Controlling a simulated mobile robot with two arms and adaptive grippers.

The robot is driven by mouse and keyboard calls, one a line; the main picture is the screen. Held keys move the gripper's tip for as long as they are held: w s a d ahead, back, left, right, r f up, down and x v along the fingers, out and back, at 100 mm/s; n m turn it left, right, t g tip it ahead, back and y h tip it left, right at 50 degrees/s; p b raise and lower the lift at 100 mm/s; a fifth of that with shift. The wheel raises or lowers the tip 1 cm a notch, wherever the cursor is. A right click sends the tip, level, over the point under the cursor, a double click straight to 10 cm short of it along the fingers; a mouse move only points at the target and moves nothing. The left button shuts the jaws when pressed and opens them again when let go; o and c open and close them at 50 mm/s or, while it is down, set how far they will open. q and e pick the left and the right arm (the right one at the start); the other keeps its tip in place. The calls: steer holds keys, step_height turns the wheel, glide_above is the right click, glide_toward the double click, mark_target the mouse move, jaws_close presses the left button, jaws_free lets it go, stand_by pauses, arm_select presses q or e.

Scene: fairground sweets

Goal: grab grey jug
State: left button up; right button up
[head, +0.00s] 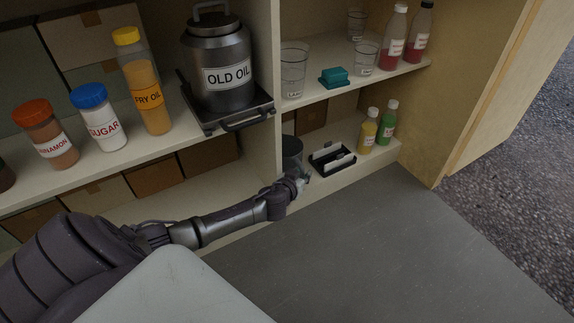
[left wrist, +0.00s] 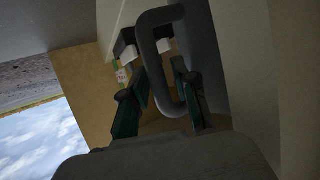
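The grey jug (head: 291,152) stands on the lower shelf, a dark grey cylinder partly hidden behind the divider and my arm. In the left wrist view its looped grey handle (left wrist: 148,62) shows close up, with the jug's body (left wrist: 208,60) to its right. My left gripper (head: 303,180) is right by the jug. In the left wrist view my left gripper (left wrist: 158,78) is open, its two dark green fingers apart with the handle loop between and ahead of them. I cannot tell whether either finger touches the handle. My right gripper is not in view.
A black caddy (head: 332,158) stands just right of the jug, with yellow (head: 367,131) and green (head: 388,123) bottles beyond it. The OLD OIL can (head: 222,75) sits on a tray on the upper shelf. The grey counter (head: 370,250) is clear.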

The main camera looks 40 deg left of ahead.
arm_select(q)
jaws_close()
steer(key=shift+r, duration=0.15)
